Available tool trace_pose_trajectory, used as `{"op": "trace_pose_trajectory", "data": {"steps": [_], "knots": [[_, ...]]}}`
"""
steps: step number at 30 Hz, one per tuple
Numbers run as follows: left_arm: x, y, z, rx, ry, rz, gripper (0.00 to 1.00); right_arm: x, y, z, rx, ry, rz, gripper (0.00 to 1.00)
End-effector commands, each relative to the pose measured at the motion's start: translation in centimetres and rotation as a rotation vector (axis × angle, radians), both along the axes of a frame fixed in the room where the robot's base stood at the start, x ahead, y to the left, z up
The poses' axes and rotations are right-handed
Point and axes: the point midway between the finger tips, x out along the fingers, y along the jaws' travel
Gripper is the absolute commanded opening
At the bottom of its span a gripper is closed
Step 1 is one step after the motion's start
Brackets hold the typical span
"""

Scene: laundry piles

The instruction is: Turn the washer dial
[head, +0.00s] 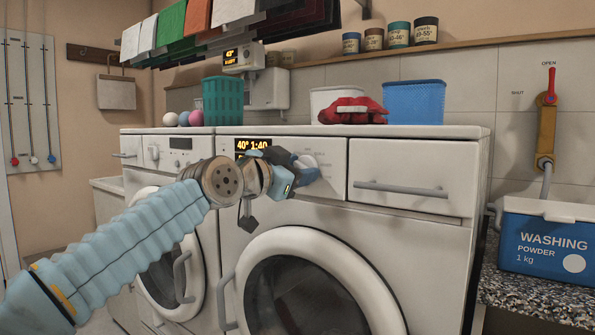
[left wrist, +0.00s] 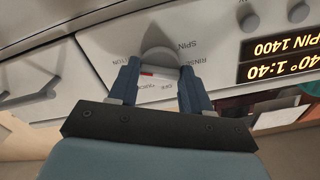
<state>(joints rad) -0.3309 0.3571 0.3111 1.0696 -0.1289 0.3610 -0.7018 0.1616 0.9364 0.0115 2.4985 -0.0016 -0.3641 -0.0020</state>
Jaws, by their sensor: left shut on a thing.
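The washer (head: 236,235) is the white front-loading machine in the middle of the head view. Its grey dial (left wrist: 160,50) shows in the left wrist view, on the panel among printed programme names such as RINSE and SPIN. My left gripper (head: 307,170) reaches the panel right of the lit display and hides most of the dial in the head view. In the left wrist view my left gripper's fingers (left wrist: 157,82) are on either side of the dial, shut on it. A small red mark shows near the dial's edge between the fingers. My right gripper is in neither view.
The lit display (head: 254,145) reads 40° 1:40. A drawer handle (head: 401,189) sticks out to the right. On top are a teal basket (head: 222,100), a red cloth (head: 352,111) and a blue basket (head: 414,102). A washing powder box (head: 549,240) stands at the right.

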Motion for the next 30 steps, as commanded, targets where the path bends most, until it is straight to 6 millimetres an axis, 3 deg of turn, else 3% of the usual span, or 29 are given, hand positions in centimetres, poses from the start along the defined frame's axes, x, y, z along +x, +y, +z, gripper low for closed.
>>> {"op": "trace_pose_trajectory", "data": {"steps": [23, 24, 28, 30], "knots": [[0.09, -0.09, -0.38, 0.09, -0.055, -0.001, 0.18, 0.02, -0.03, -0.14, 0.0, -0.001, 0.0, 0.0], [0.09, -0.09, -0.38, 0.09, -0.055, -0.001, 0.52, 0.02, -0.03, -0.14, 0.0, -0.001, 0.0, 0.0], [0.07, -0.06, -0.28, 0.089, -0.057, -0.001, 0.71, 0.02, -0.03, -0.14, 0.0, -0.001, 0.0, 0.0], [0.05, -0.05, -0.22, 0.087, -0.057, -0.001, 0.74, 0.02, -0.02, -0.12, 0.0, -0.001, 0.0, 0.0]]}}
